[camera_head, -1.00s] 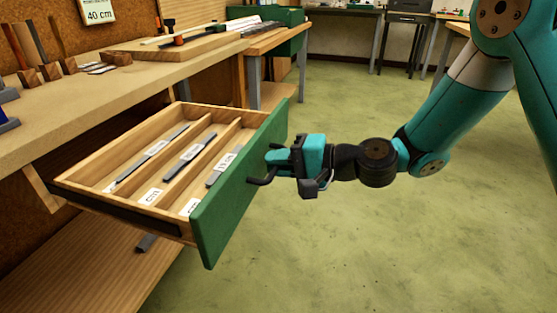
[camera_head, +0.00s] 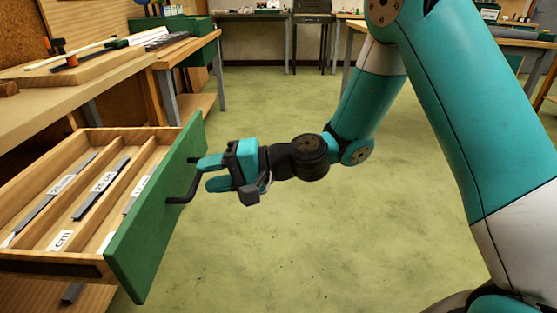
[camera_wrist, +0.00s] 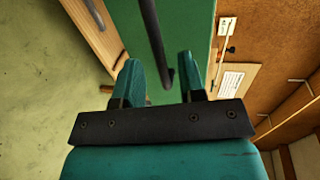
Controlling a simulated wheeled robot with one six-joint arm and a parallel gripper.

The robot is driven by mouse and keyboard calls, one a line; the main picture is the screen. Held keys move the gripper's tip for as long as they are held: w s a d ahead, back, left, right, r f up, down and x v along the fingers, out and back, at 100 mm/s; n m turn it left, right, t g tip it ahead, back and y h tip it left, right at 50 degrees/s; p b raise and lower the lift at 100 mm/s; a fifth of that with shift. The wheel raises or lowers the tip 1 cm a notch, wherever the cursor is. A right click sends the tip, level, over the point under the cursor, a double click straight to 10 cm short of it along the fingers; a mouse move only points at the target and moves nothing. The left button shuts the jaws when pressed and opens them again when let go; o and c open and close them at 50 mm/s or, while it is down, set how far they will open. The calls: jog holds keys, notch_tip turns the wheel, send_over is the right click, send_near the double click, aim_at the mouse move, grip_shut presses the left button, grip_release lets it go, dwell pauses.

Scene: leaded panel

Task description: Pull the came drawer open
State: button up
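The came drawer (camera_head: 155,215) stands well out from the bench, with its green front facing my arm and its wooden compartments showing. Its black bar handle (camera_head: 183,191) is on the green front. My gripper (camera_head: 203,174) is open and empty, with its teal fingertips close to the handle on the outer side. In the wrist view the handle (camera_wrist: 152,35) runs in line with the gap between the fingers (camera_wrist: 161,72), in front of the green panel. Neither finger visibly grips it; whether a fingertip touches it I cannot tell.
Labelled dark came strips (camera_head: 100,187) lie in the drawer compartments. The wooden bench (camera_head: 85,90) is above and behind the drawer, with a board and tools on it. The green floor (camera_head: 290,240) right of the drawer is clear. Other benches stand at the back.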

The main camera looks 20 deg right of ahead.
jog(key=p+v, duration=0.1)
jog(key=v, duration=1.3)
jog(key=shift+d, duration=0.25)
jog(key=shift+a, duration=0.1)
jog(key=s+a+r+n+g+h, duration=0.1)
jog(key=s+a+n+g+h, duration=0.3)
jog(key=s+a+n+g, duration=0.4)
jog(key=s+d+r+n+t+h, duration=0.3)
jog(key=s+d+h, duration=0.25)
jog(key=s, duration=0.45)
notch_tip(320, 180, up, 25)
jog(key=p, duration=2.5)
jog(key=shift+r+h+p, duration=0.15)
jog(key=shift+h+p, duration=0.15)
jog(key=shift+h, duration=0.15)
jog(key=shift+a, duration=0.1)
dwell(0.3)
